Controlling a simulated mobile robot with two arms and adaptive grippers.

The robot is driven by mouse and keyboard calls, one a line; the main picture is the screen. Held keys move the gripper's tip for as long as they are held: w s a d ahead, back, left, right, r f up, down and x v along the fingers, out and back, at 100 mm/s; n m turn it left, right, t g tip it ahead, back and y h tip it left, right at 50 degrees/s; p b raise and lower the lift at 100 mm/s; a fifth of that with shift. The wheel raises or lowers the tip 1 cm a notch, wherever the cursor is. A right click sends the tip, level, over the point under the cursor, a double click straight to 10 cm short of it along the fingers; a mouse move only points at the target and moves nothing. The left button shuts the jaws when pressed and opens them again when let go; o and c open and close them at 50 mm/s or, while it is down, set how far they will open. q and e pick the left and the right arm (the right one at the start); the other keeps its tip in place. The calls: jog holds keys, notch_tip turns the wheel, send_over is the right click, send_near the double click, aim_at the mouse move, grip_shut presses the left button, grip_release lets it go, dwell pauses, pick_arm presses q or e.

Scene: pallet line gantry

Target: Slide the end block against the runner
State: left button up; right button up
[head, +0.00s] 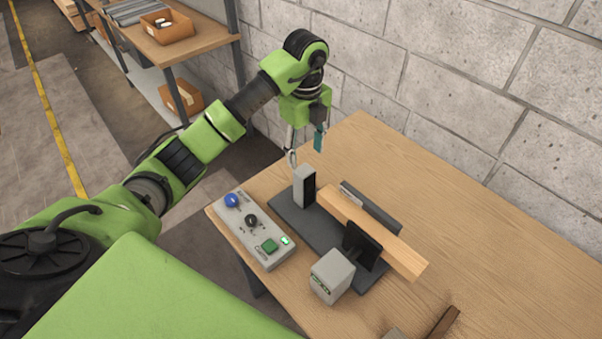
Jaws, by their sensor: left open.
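A long light wooden bar, which looks like the runner (400,254), lies along a dark fixture plate (329,233) on the table. A grey upright block with a dark face (304,186) stands at the plate's far left end, close to the bar's far end. It may be the end block; I cannot tell whether it touches the bar. My left gripper (305,146) is open and empty above and behind this block, fingers pointing down, one fingertip teal. My right gripper is not in view.
A black upright plate (362,243) and a grey box with green marks (332,276) stand at the near end. A control panel (252,230) with knobs and a green button lies left. A brown wooden piece (442,322) lies lower right. The table's right side is clear; a block wall (450,80) stands behind.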

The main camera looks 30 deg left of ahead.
aim_at(305, 186)
pick_arm(q)
jog(key=f, duration=0.3)
jog(key=shift+s+f, duration=0.1)
jog(key=shift+s, duration=0.2)
notch_tip(305, 186, down, 9)
jog(key=shift+w+f+p, duration=0.1)
jog(key=shift+p, duration=0.9)
jog(key=shift+f, duration=0.6)
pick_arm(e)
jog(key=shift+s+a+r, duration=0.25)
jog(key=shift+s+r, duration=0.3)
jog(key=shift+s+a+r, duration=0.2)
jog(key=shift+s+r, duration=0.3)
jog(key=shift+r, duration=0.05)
pick_arm(q)
jog(key=shift+c, duration=1.4)
grip_shut()
jog(key=shift+d, duration=0.1)
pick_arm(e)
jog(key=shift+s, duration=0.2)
